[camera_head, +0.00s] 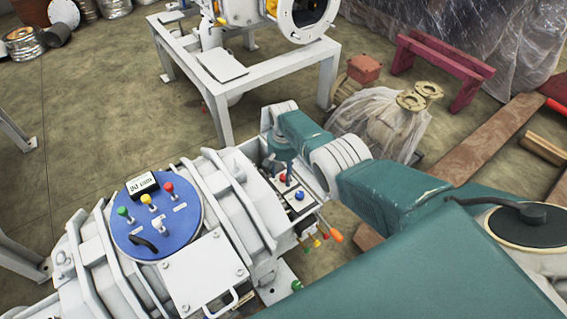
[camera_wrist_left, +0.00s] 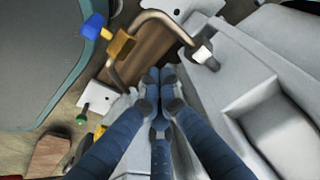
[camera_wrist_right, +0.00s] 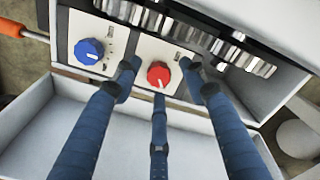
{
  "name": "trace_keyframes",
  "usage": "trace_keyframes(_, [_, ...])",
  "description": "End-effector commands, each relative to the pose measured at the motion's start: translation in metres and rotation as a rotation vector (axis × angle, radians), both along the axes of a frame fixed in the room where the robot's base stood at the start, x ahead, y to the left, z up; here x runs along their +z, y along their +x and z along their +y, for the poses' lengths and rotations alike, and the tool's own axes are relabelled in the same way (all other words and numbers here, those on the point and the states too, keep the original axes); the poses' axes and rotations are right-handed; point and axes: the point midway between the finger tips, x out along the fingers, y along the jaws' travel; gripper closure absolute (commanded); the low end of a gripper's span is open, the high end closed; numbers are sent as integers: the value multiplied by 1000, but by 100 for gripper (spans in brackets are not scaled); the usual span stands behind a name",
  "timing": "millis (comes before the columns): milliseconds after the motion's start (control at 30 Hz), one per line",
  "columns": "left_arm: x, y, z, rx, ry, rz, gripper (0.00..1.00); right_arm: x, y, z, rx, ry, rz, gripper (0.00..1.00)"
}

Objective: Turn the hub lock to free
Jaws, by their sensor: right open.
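An open box (camera_head: 318,208) on the side of the white vacuum vessel holds a control panel. In the right wrist view, the panel (camera_wrist_right: 133,46) carries a blue knob (camera_wrist_right: 88,51) and a red knob (camera_wrist_right: 158,74), each on a pale plate. I cannot tell which is the hub lock; no label is readable. My right gripper (camera_wrist_right: 159,66) is open, its two outer fingertips on either side of the red knob, apparently without gripping it. It also shows in the head view (camera_head: 288,180) above the box. My left gripper (camera_wrist_left: 160,75) has its blue fingertips together, with nothing visible between them.
A blue round panel (camera_head: 155,220) with coloured knobs tops the vessel. A row of metal parts (camera_wrist_right: 185,35) lies close behind the knobs. Near my left gripper are a bent metal pipe (camera_wrist_left: 160,17) and a brass fitting with a blue handle (camera_wrist_left: 95,27).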

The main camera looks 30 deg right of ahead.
Motion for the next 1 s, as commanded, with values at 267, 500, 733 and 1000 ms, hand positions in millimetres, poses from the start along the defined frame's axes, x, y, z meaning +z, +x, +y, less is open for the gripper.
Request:
trace_keyframes(267, [1,2,1,-1,1,-4,100,25,0,-1,1,-2,-6,57])
trace_keyframes(500, [1,3,1,0,2,-5,100,71,1,0,-1,-1,-5,57])
trace_keyframes(733, [1,3,1,-1,2,-5,100,107,0,0,0,-1,-3,57])
trace_keyframes(1000, [1,3,1,-1,2,-6,100,117,0,0,0,0,-2,57])
